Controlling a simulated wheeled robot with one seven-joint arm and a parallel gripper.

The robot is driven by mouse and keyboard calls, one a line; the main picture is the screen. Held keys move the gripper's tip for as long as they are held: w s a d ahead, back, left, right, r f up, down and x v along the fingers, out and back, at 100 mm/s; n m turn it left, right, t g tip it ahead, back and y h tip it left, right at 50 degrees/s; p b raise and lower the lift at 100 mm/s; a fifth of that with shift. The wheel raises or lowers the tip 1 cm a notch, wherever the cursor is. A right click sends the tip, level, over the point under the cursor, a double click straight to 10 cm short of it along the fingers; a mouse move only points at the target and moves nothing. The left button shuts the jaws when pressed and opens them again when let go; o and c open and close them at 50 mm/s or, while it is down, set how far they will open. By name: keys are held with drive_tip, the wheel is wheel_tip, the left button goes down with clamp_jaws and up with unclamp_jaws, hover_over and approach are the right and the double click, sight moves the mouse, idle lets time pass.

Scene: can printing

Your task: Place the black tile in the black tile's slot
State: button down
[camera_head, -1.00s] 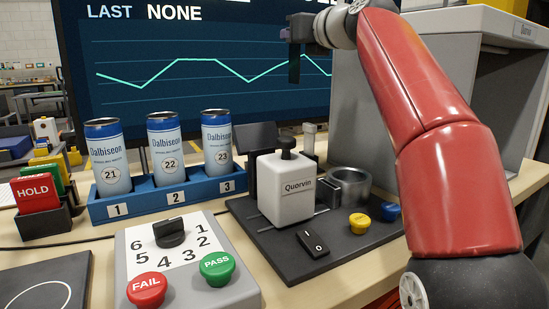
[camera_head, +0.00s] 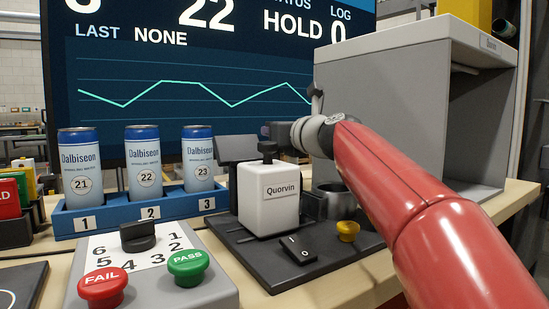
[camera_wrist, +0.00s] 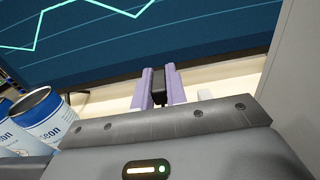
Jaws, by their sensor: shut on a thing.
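My gripper (camera_wrist: 159,88) is shut on a small dark piece, the black tile (camera_wrist: 159,87), held between two purple finger pads in the wrist view. In the head view my gripper (camera_head: 267,130) is small, just behind the black knob of the white Quorvin unit, and the tile is not clearly visible there. A black rack (camera_head: 14,232) at the far left holds a red HOLD tile (camera_head: 8,197), with green and yellow tiles behind it. The black tile's slot cannot be made out, and the rack is cut off by the frame edge.
The white Quorvin unit (camera_head: 268,207) stands on a black base below my arm. A blue rack (camera_head: 72,222) with three cans is to its left. A control box (camera_head: 210,281) with FAIL and PASS buttons is in front. A grey open-fronted box (camera_head: 335,75) stands at right.

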sight(279, 150)
drive_tip(key=shift+f+b, duration=1)
drive_tip(key=shift+f, duration=0.85)
drive_tip(key=shift+f, duration=0.15)
drive_tip(key=c, duration=1.4)
unclamp_jaws()
drive_tip(key=shift+r, duration=0.2)
drive_tip(key=b+v, duration=0.1)
drive_tip(key=v, duration=1.1)
